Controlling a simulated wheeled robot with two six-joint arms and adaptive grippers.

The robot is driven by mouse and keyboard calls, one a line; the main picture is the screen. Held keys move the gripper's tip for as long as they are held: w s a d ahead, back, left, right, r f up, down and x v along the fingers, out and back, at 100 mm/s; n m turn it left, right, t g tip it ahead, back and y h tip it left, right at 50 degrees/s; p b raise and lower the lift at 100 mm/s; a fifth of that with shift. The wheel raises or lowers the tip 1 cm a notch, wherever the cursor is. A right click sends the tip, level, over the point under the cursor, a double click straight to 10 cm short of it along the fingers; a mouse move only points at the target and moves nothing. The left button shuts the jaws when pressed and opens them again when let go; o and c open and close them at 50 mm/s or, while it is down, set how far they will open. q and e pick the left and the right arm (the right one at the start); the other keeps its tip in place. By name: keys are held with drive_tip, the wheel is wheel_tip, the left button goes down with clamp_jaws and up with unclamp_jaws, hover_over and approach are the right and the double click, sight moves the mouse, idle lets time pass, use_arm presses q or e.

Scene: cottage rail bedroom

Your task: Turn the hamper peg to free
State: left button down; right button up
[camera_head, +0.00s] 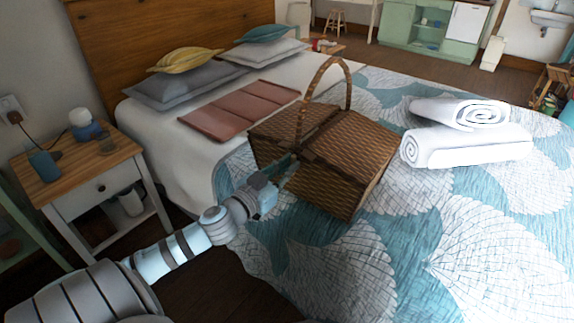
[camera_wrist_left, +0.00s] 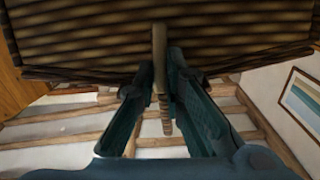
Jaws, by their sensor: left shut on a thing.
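The wicker hamper (camera_head: 345,160) stands on the bed with a tall arched handle and lids that look shut. My left gripper (camera_head: 288,172) reaches its near left side. In the left wrist view the hamper's woven side (camera_wrist_left: 90,40) fills the top. A slim wooden peg (camera_wrist_left: 160,62) stands out from it, its long side running up and down the picture. The left gripper's fingers (camera_wrist_left: 160,95) lie on both sides of the peg and are shut on it. In the head view the peg is hidden by the gripper. My right gripper is not in view.
Two rolled white towels (camera_head: 465,148) lie right of the hamper on the patterned quilt (camera_head: 480,235). A folded pink blanket (camera_head: 240,110) lies behind it. A nightstand (camera_head: 120,165) with a lamp stands left of the bed. The quilt in front of the hamper is clear.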

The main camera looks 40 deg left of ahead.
use_arm(q)
drive_tip(key=m+p, duration=0.1)
drive_tip(key=m, duration=0.2)
drive_tip(key=m+p, duration=0.1)
drive_tip(key=m, duration=0.1)
drive_tip(key=m+p, duration=0.1)
drive_tip(key=m, duration=0.2)
drive_tip(key=shift+d+f+m, duration=0.1)
drive_tip(key=shift+d+m, duration=0.2)
drive_tip(key=m+p, duration=0.1)
drive_tip(key=m, duration=0.1)
drive_tip(key=shift+d+f+m, duration=0.1)
drive_tip(key=shift+f+m, duration=0.05)
drive_tip(key=shift+m, duration=0.15)
drive_tip(key=m, duration=0.5)
drive_tip(key=shift+f+m, duration=0.25)
drive_tip(key=shift+m, duration=0.05)
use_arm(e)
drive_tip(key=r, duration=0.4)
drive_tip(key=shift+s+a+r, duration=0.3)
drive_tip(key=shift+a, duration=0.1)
use_arm(q)
drive_tip(key=shift+p, duration=0.3)
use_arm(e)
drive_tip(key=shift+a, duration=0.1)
use_arm(q)
drive_tip(key=c, duration=1.7)
unclamp_jaws()
